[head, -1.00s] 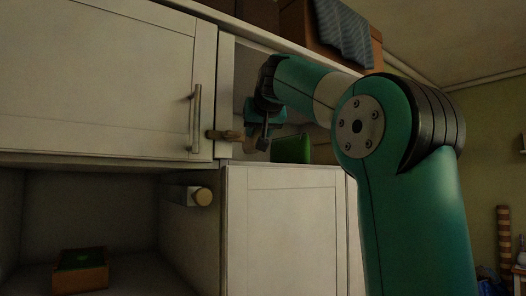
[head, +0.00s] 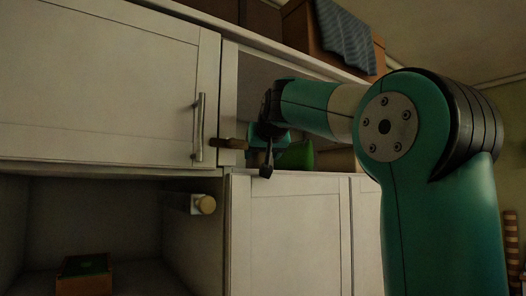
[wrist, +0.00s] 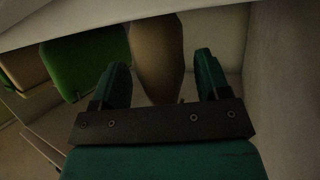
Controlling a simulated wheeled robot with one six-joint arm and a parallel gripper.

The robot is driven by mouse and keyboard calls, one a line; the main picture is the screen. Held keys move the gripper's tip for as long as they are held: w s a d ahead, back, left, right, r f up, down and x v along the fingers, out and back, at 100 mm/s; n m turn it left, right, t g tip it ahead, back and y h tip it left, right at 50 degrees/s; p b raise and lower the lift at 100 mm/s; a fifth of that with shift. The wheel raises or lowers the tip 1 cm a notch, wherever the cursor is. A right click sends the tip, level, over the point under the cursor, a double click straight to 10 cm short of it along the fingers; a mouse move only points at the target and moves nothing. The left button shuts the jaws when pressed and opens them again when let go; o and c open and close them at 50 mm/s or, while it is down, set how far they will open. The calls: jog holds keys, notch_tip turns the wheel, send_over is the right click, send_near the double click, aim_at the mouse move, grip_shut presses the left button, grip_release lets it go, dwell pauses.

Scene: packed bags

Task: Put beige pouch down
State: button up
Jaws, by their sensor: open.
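A beige pouch (wrist: 155,55) shows in the wrist view, standing beyond and between my fingertips inside a pale compartment. My gripper (wrist: 162,72) is open, with one finger to each side of the pouch and a visible gap to the right finger. I cannot tell whether the left finger touches it. In the head view my gripper (head: 266,155) is at the opening of the upper cabinet compartment. The pouch cannot be made out there.
A green item (wrist: 82,68) stands left of the pouch, with a tan item (wrist: 22,55) farther left. A cabinet door (head: 105,85) with a metal handle (head: 199,128) and a small brown piece (head: 228,143) are left of my gripper. A lower open compartment holds an orange-and-green box (head: 85,273).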

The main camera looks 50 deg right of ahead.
jog(key=b+v, duration=0.2)
jog(key=v, duration=1)
dwell(0.3)
